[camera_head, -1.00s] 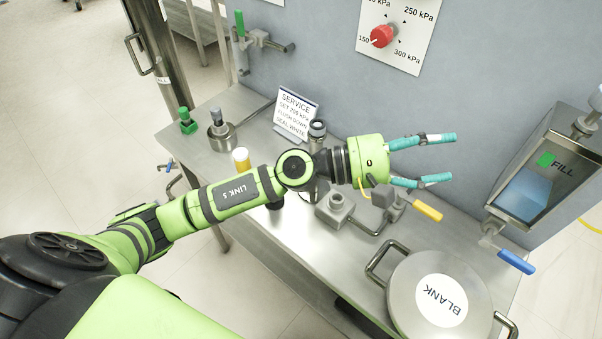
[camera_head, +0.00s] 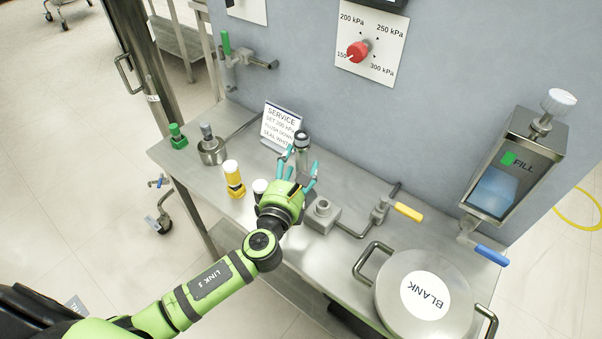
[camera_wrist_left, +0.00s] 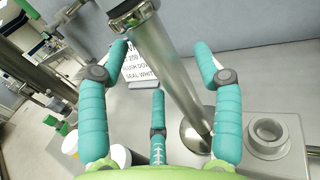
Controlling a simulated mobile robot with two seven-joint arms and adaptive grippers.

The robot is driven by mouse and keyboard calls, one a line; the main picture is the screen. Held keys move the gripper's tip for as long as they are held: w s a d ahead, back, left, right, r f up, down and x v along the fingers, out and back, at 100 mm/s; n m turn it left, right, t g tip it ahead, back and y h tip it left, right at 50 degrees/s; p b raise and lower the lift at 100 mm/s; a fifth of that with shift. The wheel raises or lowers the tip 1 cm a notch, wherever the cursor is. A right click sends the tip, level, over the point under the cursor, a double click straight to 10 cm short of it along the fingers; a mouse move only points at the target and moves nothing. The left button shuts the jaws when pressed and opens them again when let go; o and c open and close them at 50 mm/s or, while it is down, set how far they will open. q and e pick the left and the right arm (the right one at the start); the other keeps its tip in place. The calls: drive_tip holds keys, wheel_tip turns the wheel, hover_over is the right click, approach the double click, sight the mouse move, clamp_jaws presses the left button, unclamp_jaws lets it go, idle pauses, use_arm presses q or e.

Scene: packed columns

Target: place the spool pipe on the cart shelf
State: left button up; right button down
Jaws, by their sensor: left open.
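The spool pipe (camera_head: 302,145) is a bare metal tube with a flange, standing upright on the steel bench. In the left wrist view the spool pipe (camera_wrist_left: 172,75) runs between my fingers, its wide foot on the bench and its top flange past the fingertips. My left gripper (camera_head: 301,168) is open around the near side of the pipe; its teal fingers (camera_wrist_left: 160,48) stand apart from the tube on either side. The hand hides the pipe's lower part in the head view. A metal cart shelf (camera_head: 172,38) shows at the upper left, partly behind a post. My right gripper is not in view.
A FILL unit (camera_head: 517,165) is on the wall at right.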

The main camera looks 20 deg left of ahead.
use_arm(q)
drive_tip(key=shift+w, duration=0.85)
drive_tip(key=shift+s, duration=0.1)
clamp_jaws()
drive_tip(key=shift+r, duration=0.1)
